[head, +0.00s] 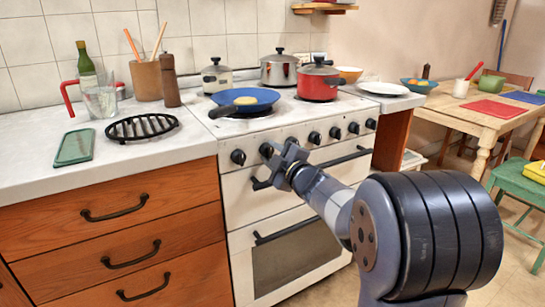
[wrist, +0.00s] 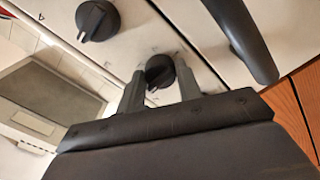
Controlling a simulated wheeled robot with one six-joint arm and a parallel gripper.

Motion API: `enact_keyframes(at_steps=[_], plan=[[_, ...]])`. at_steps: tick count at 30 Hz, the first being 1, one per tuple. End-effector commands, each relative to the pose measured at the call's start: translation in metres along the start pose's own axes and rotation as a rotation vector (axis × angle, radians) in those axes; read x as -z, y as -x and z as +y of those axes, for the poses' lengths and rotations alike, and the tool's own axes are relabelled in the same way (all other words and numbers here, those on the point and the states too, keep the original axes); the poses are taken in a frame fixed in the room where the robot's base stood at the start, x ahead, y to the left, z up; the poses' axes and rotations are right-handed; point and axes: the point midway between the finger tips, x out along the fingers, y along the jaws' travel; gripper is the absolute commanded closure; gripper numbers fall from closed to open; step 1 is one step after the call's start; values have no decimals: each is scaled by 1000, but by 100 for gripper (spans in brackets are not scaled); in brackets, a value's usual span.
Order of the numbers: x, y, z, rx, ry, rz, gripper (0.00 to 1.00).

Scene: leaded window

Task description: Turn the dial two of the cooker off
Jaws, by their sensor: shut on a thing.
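The white cooker (head: 290,200) stands in the middle of the head view, with a row of black dials along its front panel. My gripper (head: 277,152) is at the second dial from the left (head: 266,150), with the first dial (head: 238,157) clear to its left. In the wrist view my gripper (wrist: 160,78) has one finger on each side of a black dial (wrist: 158,70) and is shut on it. A neighbouring dial (wrist: 97,20) shows at the upper left, with a pale pointer mark. The held dial's lower part is close to the gripper body, and its exact angle is hard to read.
A black oven handle (head: 335,163) runs just below the dials; it also shows in the wrist view (wrist: 243,38). A blue pan (head: 244,100), a red pot (head: 318,82) and steel pots stand on the hob. Wooden drawers (head: 120,235) adjoin at left.

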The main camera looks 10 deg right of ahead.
Motion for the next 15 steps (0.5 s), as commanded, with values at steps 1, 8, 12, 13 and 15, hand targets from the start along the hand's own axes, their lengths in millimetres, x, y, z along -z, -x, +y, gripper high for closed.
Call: enact_keyframes(at_steps=[1,8,12,13,15], plan=[[0,0,-1,2,5,0,89],[0,0,-1,2,7,0,89],[0,0,-1,2,7,1,64],[0,0,-1,2,7,1,62],[0,0,-1,2,6,1,56]])
